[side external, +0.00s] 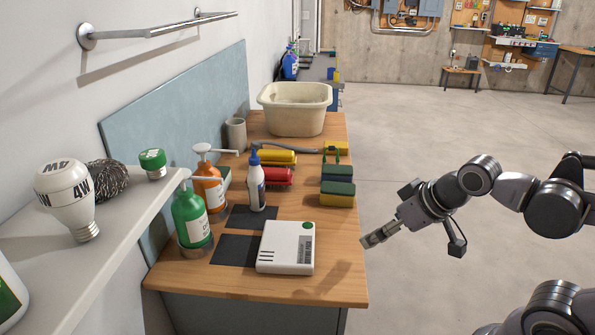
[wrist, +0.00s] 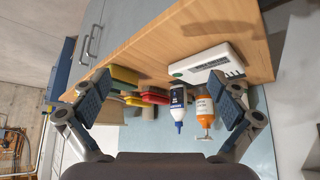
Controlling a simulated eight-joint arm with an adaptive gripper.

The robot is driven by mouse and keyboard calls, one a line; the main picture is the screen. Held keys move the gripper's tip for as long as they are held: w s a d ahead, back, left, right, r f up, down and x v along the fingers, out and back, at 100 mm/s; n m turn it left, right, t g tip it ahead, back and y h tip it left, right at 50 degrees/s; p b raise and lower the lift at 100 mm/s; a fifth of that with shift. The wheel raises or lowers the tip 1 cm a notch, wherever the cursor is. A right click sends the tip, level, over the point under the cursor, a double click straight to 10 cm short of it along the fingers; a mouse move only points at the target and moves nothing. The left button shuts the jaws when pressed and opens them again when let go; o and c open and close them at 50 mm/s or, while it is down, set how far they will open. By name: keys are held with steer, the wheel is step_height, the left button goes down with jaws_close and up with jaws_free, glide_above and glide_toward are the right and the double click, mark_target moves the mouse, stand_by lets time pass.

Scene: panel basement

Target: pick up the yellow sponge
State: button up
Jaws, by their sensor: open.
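A sponge with a yellow body and dark green top (side external: 338,201) lies near the right edge of the wooden counter. A similar green-topped sponge (side external: 337,173) is just behind it, and a yellow item (side external: 336,147), perhaps another sponge, lies further back. In the wrist view, which looks upside down, a green-and-yellow sponge (wrist: 125,75) shows nearer the left finger, partly overlapping others. My gripper (side external: 373,239) is open and empty, out past the counter's right edge and nearer the camera than the sponges. In the wrist view its fingers (wrist: 160,80) are spread wide, with nothing between them touching.
A white box (side external: 285,248), a white-and-blue bottle (side external: 256,187), an orange pump bottle (side external: 209,190) and a green one (side external: 190,215) stand left of the sponges. Yellow (side external: 275,157) and red (side external: 275,176) brushes lie beside them. A cream basin (side external: 295,115) is behind.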

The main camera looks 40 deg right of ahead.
steer(key=w+d+r+m+g, duration=0.2)
steer(key=w+r, duration=0.2)
steer(key=w, duration=0.1)
steer(key=m+g, duration=0.5)
steer(key=m, duration=0.3)
glide_toward(339, 184)
steer(key=shift+a, duration=0.4)
step_height(339, 184, down, 5)
steer(key=shift+f, duration=0.2)
steer(key=shift+w+d+f, duration=0.1)
steer(key=shift+d+f, duration=0.05)
steer(key=shift+f, duration=0.75)
steer(key=shift+d+f, duration=0.15)
steer(key=shift+f, duration=0.7)
steer(key=shift+w+d+f, duration=0.1)
steer(key=shift+d+f, duration=0.05)
steer(key=shift+f, duration=0.75)
